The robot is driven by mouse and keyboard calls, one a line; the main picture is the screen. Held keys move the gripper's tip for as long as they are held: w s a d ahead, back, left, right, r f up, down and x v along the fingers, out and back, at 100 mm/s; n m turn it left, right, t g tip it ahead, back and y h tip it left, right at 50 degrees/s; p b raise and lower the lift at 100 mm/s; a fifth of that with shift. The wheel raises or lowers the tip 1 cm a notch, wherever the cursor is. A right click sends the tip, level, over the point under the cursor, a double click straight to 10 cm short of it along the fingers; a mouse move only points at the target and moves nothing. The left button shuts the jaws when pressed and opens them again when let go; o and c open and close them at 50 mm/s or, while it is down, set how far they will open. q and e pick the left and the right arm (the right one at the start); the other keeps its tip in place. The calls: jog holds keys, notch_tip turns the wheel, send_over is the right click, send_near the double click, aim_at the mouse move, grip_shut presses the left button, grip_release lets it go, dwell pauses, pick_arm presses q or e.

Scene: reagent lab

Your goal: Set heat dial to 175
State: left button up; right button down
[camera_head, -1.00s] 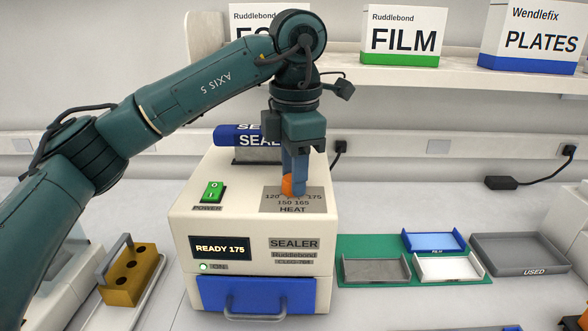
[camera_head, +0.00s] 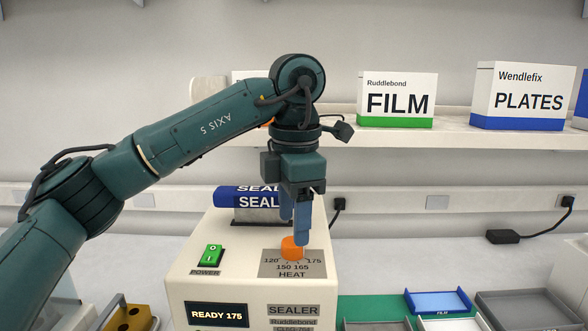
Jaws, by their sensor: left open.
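The orange heat dial (camera_head: 292,248) sits on the grey HEAT plate (camera_head: 292,268) on top of the white sealer (camera_head: 245,283). The plate is marked 120, 150, 165 and 175. I cannot tell where the dial's pointer is. The sealer's display (camera_head: 217,314) reads READY 175. My left gripper (camera_head: 295,232) points down just above the dial. Its blue fingers are apart, with nothing held between them, and the dial top shows below them. My right gripper is not in view.
A green lit power switch (camera_head: 210,255) is on the sealer's left top. Trays (camera_head: 438,302) stand at lower right. Boxes of film (camera_head: 397,101) and plates (camera_head: 523,97) are on the shelf.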

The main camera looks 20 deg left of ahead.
pick_arm(q)
notch_tip(320, 180, up, 10)
jog(key=p, duration=0.1)
jog(key=shift+s+d+p, duration=0.15)
jog(key=shift+s+p, duration=0.1)
jog(key=shift+p, duration=0.05)
jog(key=shift+f, duration=0.15)
